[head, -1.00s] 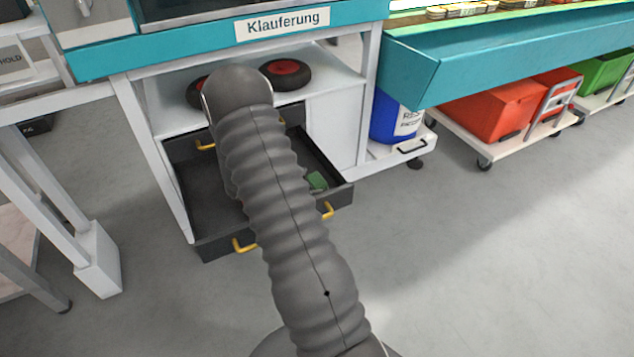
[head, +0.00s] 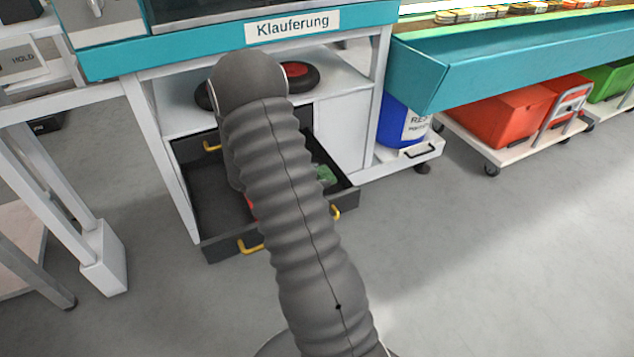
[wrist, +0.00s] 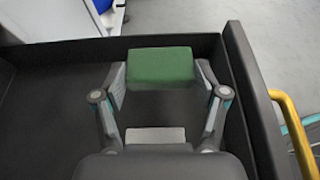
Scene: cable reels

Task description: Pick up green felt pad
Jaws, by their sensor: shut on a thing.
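The green felt pad (wrist: 161,66) is a thick dark green block between the two fingers of my gripper (wrist: 160,78) in the wrist view. The gripper is shut on it, with one finger at each side. The pad is inside the dark drawer (wrist: 60,60); whether it touches the drawer floor I cannot tell. In the head view a green part of the pad (head: 323,173) shows just right of my arm, in the open drawer (head: 228,247). My arm covers the middle of the drawer and hides the gripper there.
The drawer has yellow handles (head: 250,247) on its front; one handle (wrist: 292,125) is at the right in the wrist view. A blue bin (head: 397,120) stands right of the drawer unit. The floor at the right is clear.

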